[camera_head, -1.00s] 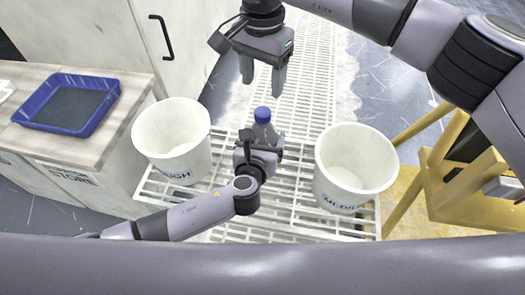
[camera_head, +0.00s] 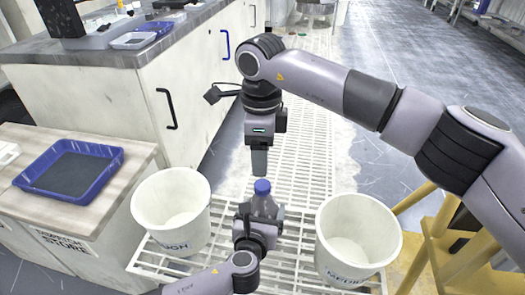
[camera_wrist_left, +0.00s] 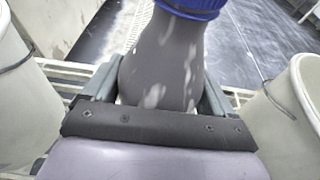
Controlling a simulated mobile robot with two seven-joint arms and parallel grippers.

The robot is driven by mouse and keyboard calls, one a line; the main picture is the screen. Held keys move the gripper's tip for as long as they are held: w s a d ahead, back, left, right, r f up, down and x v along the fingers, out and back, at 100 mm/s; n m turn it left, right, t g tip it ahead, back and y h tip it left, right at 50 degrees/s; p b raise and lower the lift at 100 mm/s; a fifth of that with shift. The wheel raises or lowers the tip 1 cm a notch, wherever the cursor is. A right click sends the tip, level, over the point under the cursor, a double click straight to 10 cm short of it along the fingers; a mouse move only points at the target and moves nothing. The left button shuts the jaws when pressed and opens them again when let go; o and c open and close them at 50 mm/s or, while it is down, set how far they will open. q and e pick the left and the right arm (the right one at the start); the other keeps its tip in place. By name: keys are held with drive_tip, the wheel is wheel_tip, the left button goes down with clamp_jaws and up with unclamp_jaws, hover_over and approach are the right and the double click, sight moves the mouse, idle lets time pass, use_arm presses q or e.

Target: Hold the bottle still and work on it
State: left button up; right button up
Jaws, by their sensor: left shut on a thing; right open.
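The bottle (camera_head: 263,203) is grey with a blue cap (camera_head: 262,187) and stands upright between two white buckets. My left gripper (camera_head: 262,215) is shut on the bottle's body from the near side. In the left wrist view the bottle (camera_wrist_left: 165,62) fills the space between the two fingers (camera_wrist_left: 160,95), and part of its blue cap shows at the top edge. My right gripper (camera_head: 259,162) is above the cap, pointing down and apart from it. It is seen edge-on, and it is open and empty. The lower part of the bottle is hidden by my left gripper.
A white bucket (camera_head: 139,212) stands left of the bottle and another white bucket (camera_head: 322,240) right of it, both on a white slatted rack (camera_head: 290,262). A blue tray (camera_head: 110,165) lies on the counter at left. A yellow frame (camera_head: 440,225) stands at right.

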sight(262, 184)
drive_tip(key=m, duration=0.4)
drive_tip(key=shift+m, duration=0.4)
drive_tip(key=m, duration=0.4)
drive_tip(key=shift+m, duration=0.4)
drive_tip(key=m, duration=0.4)
drive_tip(key=shift+m, duration=0.4)
drive_tip(key=m, duration=0.4)
drive_tip(key=shift+m, duration=0.3)
drive_tip(key=m, duration=0.4)
drive_tip(key=shift+m, duration=0.4)
drive_tip(key=m, duration=0.4)
drive_tip(key=shift+m, duration=0.4)
drive_tip(key=m, duration=0.4)
drive_tip(key=shift+m, duration=0.3)
drive_tip(key=m, duration=0.3)
drive_tip(key=shift+d+m, duration=0.1)
drive_tip(key=shift+m, duration=0.2)
drive_tip(key=shift+f, duration=4.05)
